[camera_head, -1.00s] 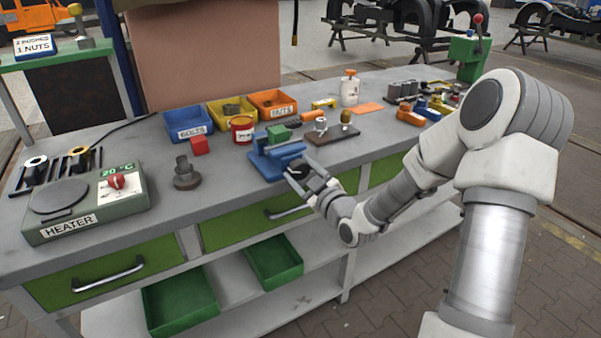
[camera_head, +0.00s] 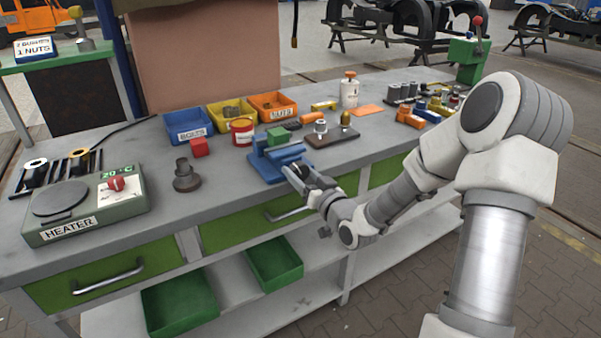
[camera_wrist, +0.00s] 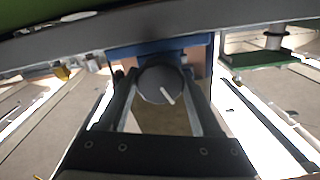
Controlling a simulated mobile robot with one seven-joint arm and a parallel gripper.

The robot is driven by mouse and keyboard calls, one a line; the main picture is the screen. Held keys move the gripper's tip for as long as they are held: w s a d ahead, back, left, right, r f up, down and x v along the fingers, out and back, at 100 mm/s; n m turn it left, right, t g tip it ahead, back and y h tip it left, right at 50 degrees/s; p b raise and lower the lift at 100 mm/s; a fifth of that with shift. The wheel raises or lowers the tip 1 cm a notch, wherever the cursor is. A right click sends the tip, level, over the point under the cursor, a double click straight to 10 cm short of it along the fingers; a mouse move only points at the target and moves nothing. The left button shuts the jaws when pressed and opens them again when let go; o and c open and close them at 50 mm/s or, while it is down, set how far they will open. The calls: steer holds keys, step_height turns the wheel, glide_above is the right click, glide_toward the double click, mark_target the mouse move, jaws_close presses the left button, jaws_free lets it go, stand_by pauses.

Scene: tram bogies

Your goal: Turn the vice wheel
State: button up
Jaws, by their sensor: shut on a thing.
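The blue vice (camera_head: 268,165) stands near the front edge of the workbench. A green block (camera_head: 279,137) shows at its top. The dark round vice wheel (camera_wrist: 160,84) with a white mark is at the middle of the wrist view, in front of the blue vice body (camera_wrist: 185,48). The mark points down and to the right. My gripper (camera_head: 300,174) reaches the front of the vice from the right. In the wrist view its two fingers (camera_wrist: 160,95) lie on both sides of the wheel, shut on it. In the head view the gripper mostly hides the wheel.
Blue (camera_head: 187,124), yellow (camera_head: 229,112) and orange (camera_head: 272,105) bins stand behind. The heater (camera_head: 84,204) is at far left.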

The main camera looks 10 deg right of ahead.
steer(key=shift+m, duration=0.4)
steer(key=o, duration=1.4)
steer(key=shift+s, duration=0.1)
steer(key=shift+p+v, duration=5)
steer(key=shift+v, duration=3.7)
